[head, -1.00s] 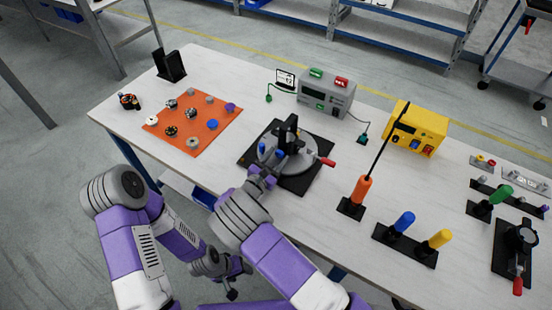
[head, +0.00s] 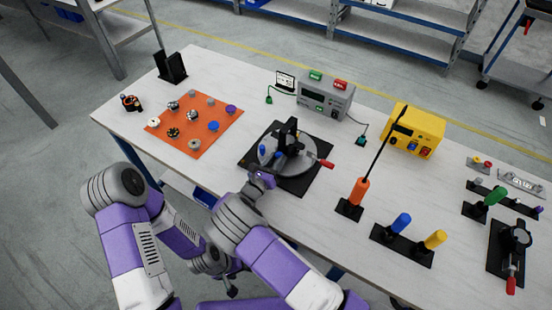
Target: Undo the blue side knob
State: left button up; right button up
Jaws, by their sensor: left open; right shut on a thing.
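The par can fixture, a round grey disc with a black upright bracket (head: 290,133), stands on a black base plate (head: 312,182) in the head view. Blue parts (head: 262,150) show at the disc's left and front. My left gripper (head: 232,291) is open and low in front of the table, away from the fixture.
An orange mat (head: 190,147) with several small knobs lies to the left. A grey box (head: 325,97) and a yellow box (head: 415,132) stand behind. An orange-handled tool (head: 358,193) and blue and yellow handles (head: 401,223) stand to the right. A red-tipped lever (head: 325,163) sticks out right.

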jog(key=o, duration=1.1)
jog(key=shift+c, duration=0.2)
jog(key=v, duration=0.7)
jog(key=shift+s+a+p, duration=0.2)
jog(key=shift+s+p, duration=0.05)
jog(key=shift+p, duration=0.15)
